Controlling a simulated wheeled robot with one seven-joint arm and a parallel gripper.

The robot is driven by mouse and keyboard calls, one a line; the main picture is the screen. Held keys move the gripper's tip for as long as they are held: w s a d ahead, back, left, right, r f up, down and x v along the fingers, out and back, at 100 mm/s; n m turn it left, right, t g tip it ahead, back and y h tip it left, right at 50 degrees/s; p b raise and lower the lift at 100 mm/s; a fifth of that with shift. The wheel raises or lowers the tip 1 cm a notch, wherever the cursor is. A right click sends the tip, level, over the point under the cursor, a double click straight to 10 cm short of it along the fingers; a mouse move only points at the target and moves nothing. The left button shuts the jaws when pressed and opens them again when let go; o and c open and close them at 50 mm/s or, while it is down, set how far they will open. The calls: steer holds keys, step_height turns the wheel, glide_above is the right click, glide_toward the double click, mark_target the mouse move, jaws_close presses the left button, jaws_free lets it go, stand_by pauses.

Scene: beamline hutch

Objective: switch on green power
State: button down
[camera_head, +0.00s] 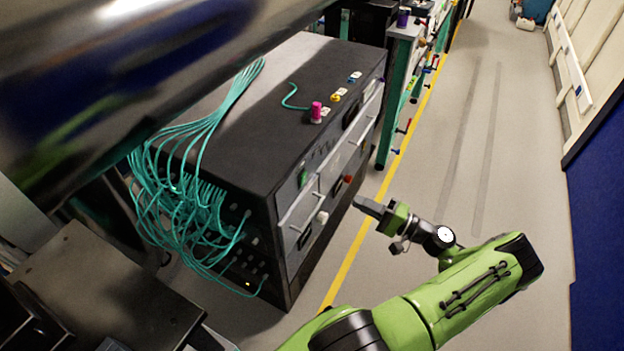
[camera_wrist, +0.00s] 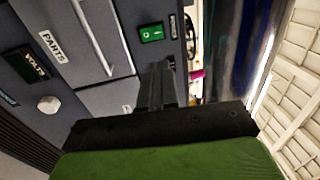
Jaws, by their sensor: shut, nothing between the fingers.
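The green power switch (camera_head: 303,178) is a small green rocker on the front of the dark equipment cabinet (camera_head: 300,80), near its upper left corner. In the wrist view the green switch (camera_wrist: 151,33) shows near the top centre, in a black frame on the grey panel. My gripper (camera_head: 362,204) is shut and empty, out in front of the cabinet face and to the right of the switch. In the wrist view my gripper (camera_wrist: 158,75) points toward the panel, with its tips just below the switch. A gap to the panel shows in the head view.
A white knob (camera_head: 321,217), a red knob (camera_head: 348,179) and long drawer handles (camera_wrist: 92,35) stick out from the cabinet front. Teal cables (camera_head: 185,200) hang at its left. The floor (camera_head: 470,150) to the right, past the yellow line, is clear.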

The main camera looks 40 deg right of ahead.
mark_target(305, 175)
steer(key=b+x, duration=0.1)
steer(key=x, duration=1.2)
steer(key=shift+w+a+f, duration=0.1)
steer(key=shift+w+a, duration=0.05)
steer(key=shift+a, duration=0.05)
steer(key=shift+w+a, duration=0.1)
steer(key=shift+w, duration=0.2)
steer(key=shift+w+r+g+p, duration=0.2)
steer(key=shift+r+g+p, duration=0.15)
steer(key=shift+g+p, duration=0.05)
steer(key=shift+f, duration=0.1)
